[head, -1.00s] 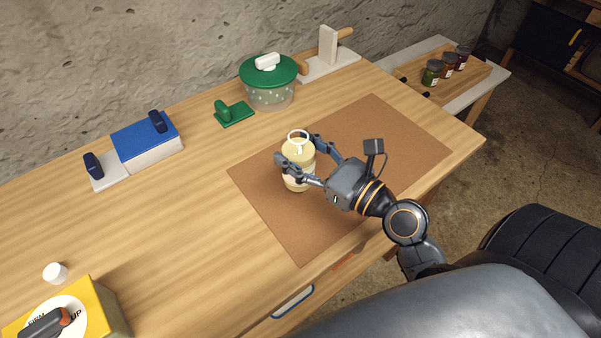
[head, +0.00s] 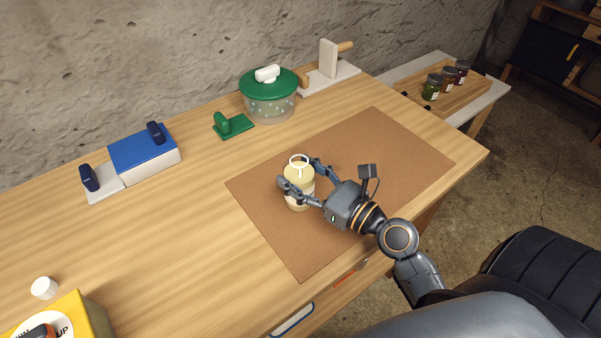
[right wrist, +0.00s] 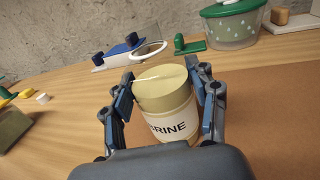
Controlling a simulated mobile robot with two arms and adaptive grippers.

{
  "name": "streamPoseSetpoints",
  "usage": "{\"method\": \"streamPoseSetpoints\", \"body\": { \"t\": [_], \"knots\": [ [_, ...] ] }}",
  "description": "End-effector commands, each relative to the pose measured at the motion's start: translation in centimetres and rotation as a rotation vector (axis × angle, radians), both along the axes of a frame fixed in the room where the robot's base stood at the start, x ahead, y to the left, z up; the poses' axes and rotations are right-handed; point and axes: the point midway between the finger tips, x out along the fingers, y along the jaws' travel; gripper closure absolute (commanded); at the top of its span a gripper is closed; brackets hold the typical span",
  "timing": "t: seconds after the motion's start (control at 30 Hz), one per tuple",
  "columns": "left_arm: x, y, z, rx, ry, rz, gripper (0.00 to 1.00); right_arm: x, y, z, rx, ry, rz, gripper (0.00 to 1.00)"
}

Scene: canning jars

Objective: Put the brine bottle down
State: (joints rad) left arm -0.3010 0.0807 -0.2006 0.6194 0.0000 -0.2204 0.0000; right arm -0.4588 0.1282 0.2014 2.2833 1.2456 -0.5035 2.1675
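The brine bottle (head: 300,190) is a cream-coloured, roughly upright jar with a paler lid, a white ring on top and a label. My right gripper (head: 299,176) has its fingers closed around it, over the brown mat (head: 395,150). In the right wrist view the bottle (right wrist: 168,108) sits between the two fingers of the gripper (right wrist: 165,90), with "BRINE" partly readable on its label. Its base is low over the left part of the mat; I cannot tell whether it touches. My left gripper is not in view.
Behind the mat stand a green-lidded tub (head: 270,97), a green holder (head: 233,125) and a white stand (head: 328,72). A blue-topped box (head: 145,148) is at the left, a yellow box (head: 82,315) at front left. The mat's right part is clear.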

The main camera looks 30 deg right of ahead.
Motion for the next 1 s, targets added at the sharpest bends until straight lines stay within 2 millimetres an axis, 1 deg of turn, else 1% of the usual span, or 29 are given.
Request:
{"method": "streamPoseSetpoints", "body": {
  "t": [0.03, 0.07, 0.1, 0.37, 0.47, 0.53, 0.67, 1.0],
  "knots": [
    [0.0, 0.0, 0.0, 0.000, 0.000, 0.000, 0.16, 0.0, 0.0, 0.0, 0.000, 0.001, 0.000, 0.28],
    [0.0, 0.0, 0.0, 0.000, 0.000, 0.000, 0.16, 0.0, 0.0, 0.0, 0.000, 0.001, 0.000, 0.22],
    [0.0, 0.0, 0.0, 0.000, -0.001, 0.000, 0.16, 0.0, 0.0, 0.0, 0.000, 0.001, 0.000, 0.20],
    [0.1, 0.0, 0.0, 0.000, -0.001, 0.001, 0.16, 0.0, 0.0, 0.0, 0.000, 0.001, 0.000, 0.20],
    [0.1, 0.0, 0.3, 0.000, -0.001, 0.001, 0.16, 0.0, 0.0, 0.5, 0.000, 0.000, 0.000, 0.20],
    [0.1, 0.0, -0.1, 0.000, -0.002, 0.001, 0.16, -0.5, -0.2, 0.1, -0.001, 0.003, -0.001, 0.20],
    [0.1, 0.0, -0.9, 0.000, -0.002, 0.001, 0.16, -2.3, -0.9, -0.1, -0.003, 0.004, -0.001, 0.20],
    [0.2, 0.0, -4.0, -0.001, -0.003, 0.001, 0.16, -8.3, -3.1, -0.3, -0.002, 0.005, 0.000, 0.20]
  ]
}}
